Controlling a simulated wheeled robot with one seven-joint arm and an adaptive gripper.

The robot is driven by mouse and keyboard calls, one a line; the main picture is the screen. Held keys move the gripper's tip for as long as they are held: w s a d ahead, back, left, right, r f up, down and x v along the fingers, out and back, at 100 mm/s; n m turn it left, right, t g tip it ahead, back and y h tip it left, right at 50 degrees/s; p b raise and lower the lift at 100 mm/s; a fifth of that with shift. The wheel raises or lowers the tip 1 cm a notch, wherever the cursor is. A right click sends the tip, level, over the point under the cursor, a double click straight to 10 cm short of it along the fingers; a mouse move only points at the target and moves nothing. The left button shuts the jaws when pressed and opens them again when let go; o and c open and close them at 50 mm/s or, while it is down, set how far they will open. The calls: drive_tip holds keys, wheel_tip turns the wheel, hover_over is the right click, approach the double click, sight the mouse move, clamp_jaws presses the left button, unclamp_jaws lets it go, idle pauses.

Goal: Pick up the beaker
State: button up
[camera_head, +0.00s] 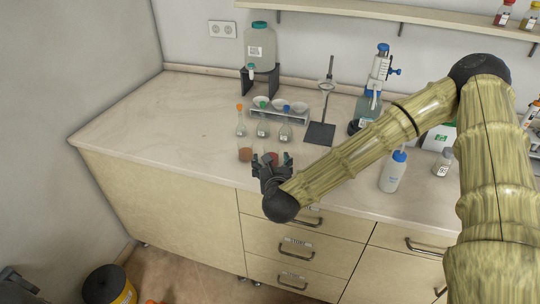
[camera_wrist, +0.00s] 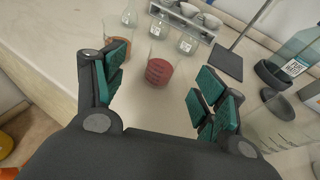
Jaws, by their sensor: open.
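A clear glass beaker with red contents (camera_wrist: 159,71) stands upright on the bench, between and beyond my open fingers in the wrist view. In the head view this beaker (camera_head: 272,157) is partly hidden behind my gripper. A second beaker with brown-orange contents (camera_head: 245,154) stands just left of it; in the wrist view it (camera_wrist: 118,43) is partly hidden by my left finger. My gripper (camera_head: 270,168) is open and empty at the bench's front edge. Its green-padded fingers (camera_wrist: 158,90) show no contact with either beaker.
Several stoppered flasks (camera_head: 263,126) stand behind the beakers, before a rack of white bowls (camera_head: 279,113). A stand with a dark base (camera_head: 320,134) is to the right, with a wash bottle (camera_head: 393,172) further right. The bench's left part (camera_head: 160,125) is clear.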

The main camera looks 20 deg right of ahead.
sight(272, 155)
drive_tip(key=x, duration=0.2)
drive_tip(key=d+p+x, duration=0.1)
drive_tip(key=x, duration=0.1)
drive_tip(key=shift+w+f, duration=0.15)
drive_tip(key=shift+w, duration=0.05)
drive_tip(key=shift+w+d+p, duration=0.1)
drive_tip(key=shift+w+p, duration=0.3)
drive_tip(key=shift+p, duration=0.15)
drive_tip(key=shift+f+p+x, duration=0.2)
drive_tip(key=shift+p+x, duration=0.3)
drive_tip(key=shift+x, duration=0.65)
drive_tip(key=shift+f+p+x, duration=0.2)
drive_tip(key=shift+p+x, duration=0.3)
drive_tip(key=shift+x, duration=0.6)
drive_tip(key=shift+s, duration=0.1)
drive_tip(key=c, duration=1.2)
